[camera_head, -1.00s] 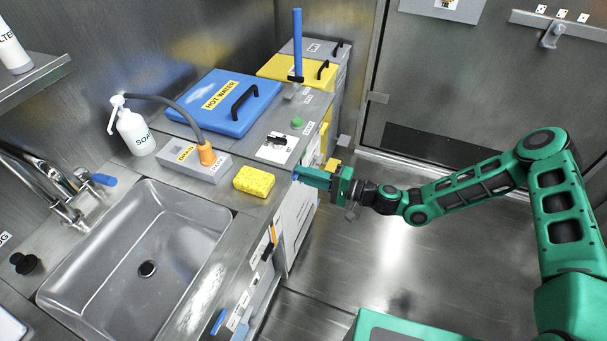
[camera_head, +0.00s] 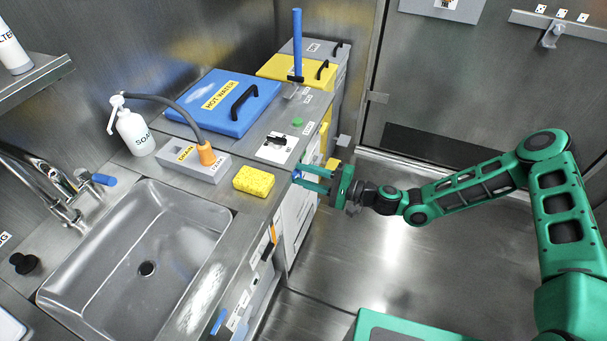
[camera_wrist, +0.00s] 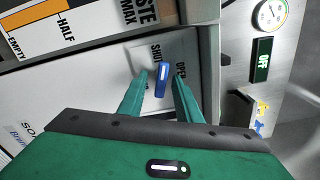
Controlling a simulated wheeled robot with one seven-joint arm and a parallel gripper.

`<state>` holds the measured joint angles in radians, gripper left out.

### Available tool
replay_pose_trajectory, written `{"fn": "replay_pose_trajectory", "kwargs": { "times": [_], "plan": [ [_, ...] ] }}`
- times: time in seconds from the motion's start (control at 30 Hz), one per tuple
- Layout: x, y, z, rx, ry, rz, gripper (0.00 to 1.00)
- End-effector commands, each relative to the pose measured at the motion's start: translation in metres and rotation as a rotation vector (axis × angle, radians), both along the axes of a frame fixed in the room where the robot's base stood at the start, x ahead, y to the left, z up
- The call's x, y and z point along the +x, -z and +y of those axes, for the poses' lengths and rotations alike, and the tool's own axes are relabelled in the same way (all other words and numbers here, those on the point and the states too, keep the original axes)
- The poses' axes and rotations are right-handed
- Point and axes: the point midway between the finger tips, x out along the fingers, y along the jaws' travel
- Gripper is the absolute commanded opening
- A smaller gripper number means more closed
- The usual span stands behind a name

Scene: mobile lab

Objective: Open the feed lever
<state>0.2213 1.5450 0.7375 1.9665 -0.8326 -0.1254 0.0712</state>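The feed lever (camera_wrist: 162,80) is a small blue handle on a pale panel in the wrist view, just below the word SHUT. The word OPEN is to its right. Its blue end (camera_head: 297,175) shows small at the counter's front in the head view. My gripper (camera_wrist: 161,76) is open, with one green finger on each side of the lever. A narrow gap seems to show on both sides; contact is hard to tell. In the head view my gripper (camera_head: 303,178) reaches left to the counter front.
A gauge (camera_wrist: 270,15) and an OFF display (camera_wrist: 262,60) are on the metal panel to the right. A yellow sponge (camera_head: 254,180) and a grey drain box (camera_head: 195,163) lie on the counter above the lever. The sink (camera_head: 140,255) is left. The floor right of the counter is clear.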

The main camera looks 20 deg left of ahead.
Motion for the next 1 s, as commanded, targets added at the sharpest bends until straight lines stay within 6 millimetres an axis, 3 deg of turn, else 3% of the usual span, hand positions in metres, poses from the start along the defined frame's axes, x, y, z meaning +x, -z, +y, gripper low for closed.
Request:
{"fn": "replay_pose_trajectory", "kwargs": {
  "times": [0.27, 0.7, 1.0],
  "plan": [
    [0.000, -0.001, -0.006, 0.001, 0.000, 0.000, 0.31],
    [-0.005, 0.000, -0.081, 0.000, 0.002, 0.001, 0.31],
    [-0.008, 0.000, -0.107, 0.000, -0.001, 0.001, 0.31]
  ]
}}
